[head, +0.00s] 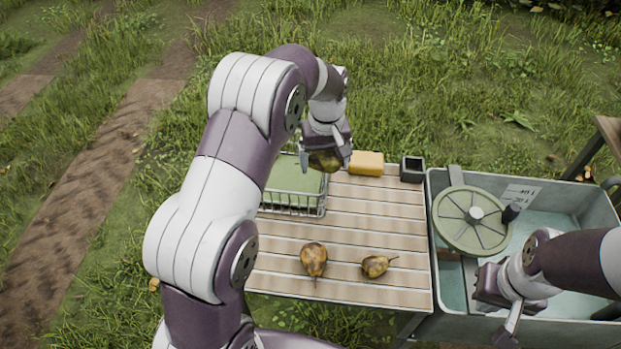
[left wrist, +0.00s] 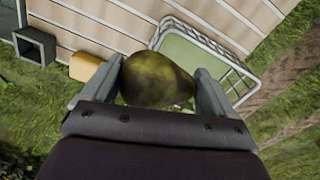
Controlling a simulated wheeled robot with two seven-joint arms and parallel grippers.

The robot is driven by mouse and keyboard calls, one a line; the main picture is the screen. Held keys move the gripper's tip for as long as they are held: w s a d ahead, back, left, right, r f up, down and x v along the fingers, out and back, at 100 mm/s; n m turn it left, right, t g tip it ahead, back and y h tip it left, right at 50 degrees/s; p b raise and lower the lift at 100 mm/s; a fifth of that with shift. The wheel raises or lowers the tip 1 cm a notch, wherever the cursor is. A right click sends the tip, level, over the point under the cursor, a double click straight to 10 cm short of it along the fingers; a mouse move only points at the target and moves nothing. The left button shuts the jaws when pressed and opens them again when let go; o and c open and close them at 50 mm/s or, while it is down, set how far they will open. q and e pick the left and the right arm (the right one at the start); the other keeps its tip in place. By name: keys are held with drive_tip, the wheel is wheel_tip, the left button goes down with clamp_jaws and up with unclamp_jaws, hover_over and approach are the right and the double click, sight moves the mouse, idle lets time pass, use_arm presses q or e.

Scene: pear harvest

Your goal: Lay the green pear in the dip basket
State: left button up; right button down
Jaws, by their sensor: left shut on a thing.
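My left gripper (head: 326,148) is shut on the green pear (head: 325,161) and holds it in the air at the right side of the dip basket. In the left wrist view the pear (left wrist: 157,80) lies between the two fingers. The dip basket (head: 292,211) is a wire basket with a green bottom on the table; my left arm hides its left part. It also shows in the left wrist view (left wrist: 207,47), behind the pear. My right gripper (head: 500,314) is over the grey tub at the right; its jaw state is unclear.
Two brownish pears, a larger one (head: 313,259) and a smaller one (head: 375,266), lie on the slatted table (head: 390,220). A yellow block (head: 367,163) and a dark square holder (head: 412,169) stand at its back edge. The grey tub (head: 437,187) holds water and a green spoked wheel (head: 470,222).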

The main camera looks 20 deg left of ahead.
use_arm(q)
drive_tip(key=shift+n, duration=0.4)
drive_tip(key=a+f, duration=0.2)
drive_tip(key=a, duration=0.1)
drive_tip(key=s+a+f+p, duration=0.1)
drive_tip(key=a+f, duration=0.1)
drive_tip(key=a, duration=0.2)
drive_tip(key=a+f+p, duration=0.1)
drive_tip(key=a+f, duration=0.2)
drive_tip(key=a, duration=0.1)
drive_tip(key=shift+s+a, duration=0.15)
drive_tip(key=shift+a, duration=0.1)
wheel_tip(320, 180, down, 4)
drive_tip(key=shift+r+p, duration=0.1)
drive_tip(key=shift+p, duration=0.3)
drive_tip(key=shift+f+b, duration=0.3)
drive_tip(key=shift+f, duration=0.45)
drive_tip(key=o, duration=0.9)
drive_tip(key=shift+c, duration=0.2)
drive_tip(key=shift+o, duration=0.3)
